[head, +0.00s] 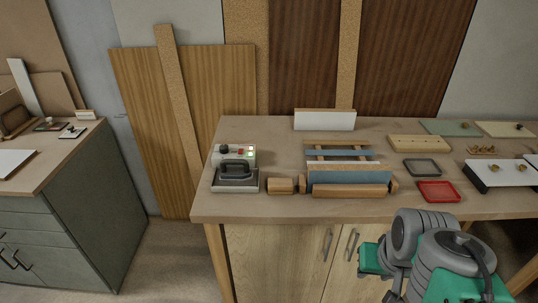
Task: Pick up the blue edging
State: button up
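A thin blue strip (338,153), which looks like the blue edging, lies across a low wooden rack on the middle bench. A white strip (342,163) lies in front of it. A wider blue-grey piece (345,178) stands at the rack's front, above a wooden roller (350,190). I cannot tell whether this wider piece is also edging. My grey and green arm shows at the lower right, in front of the bench and well apart from the rack. I see no gripper fingers there.
A white block (324,120) stands behind. The bench top (280,155) has bare room between iron and rack.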

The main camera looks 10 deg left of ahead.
aim_at(308, 152)
jog(key=u, duration=0.35)
jog(key=i, duration=1)
